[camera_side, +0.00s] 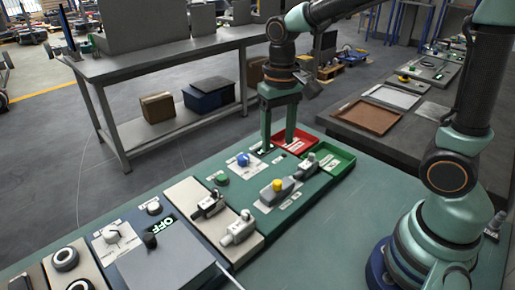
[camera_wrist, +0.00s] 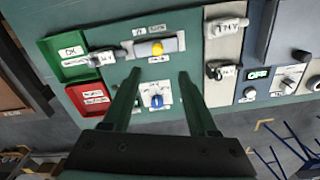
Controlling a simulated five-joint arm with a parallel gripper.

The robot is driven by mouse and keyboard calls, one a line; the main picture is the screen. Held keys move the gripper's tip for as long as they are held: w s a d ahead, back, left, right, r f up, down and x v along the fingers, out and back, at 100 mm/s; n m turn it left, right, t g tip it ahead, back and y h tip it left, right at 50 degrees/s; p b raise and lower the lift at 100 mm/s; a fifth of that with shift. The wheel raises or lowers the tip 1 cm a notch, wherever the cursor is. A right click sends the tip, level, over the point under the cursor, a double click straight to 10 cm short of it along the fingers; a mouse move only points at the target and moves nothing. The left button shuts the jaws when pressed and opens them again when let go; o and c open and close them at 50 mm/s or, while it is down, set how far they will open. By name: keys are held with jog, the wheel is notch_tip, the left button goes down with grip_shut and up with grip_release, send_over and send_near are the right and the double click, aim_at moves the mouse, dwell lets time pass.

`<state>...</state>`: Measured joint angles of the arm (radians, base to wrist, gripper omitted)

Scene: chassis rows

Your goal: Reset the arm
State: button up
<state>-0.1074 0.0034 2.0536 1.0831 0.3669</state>
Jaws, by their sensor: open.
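My gripper (camera_side: 278,138) is open and empty above the far part of the green work table (camera_side: 290,248), beside the red tray. In the wrist view its two fingers (camera_wrist: 157,90) are spread apart on either side of a blue knob (camera_wrist: 157,101) on a white plate. The blue knob also shows in the side view (camera_side: 243,159), left of the fingers. Neither finger visibly grips anything. Whether the fingertips touch the panel cannot be told.
A red tray (camera_side: 296,141) and a green tray (camera_side: 336,160) lie close to the gripper. A yellow button (camera_side: 277,185), connectors (camera_side: 208,204) and an "OFF" display (camera_side: 173,224) sit on nearby panels. A grey bench (camera_side: 170,57) stands behind.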

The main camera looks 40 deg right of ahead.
jog(key=s+d+r+n+t, duration=0.3)
jog(key=s+r+t, duration=0.2)
jog(key=r, duration=0.1)
jog(key=shift+s+d+r+t, duration=0.15)
jog(key=shift+s+d+t, duration=0.15)
jog(key=shift+s+d, duration=0.05)
dwell(1.0)
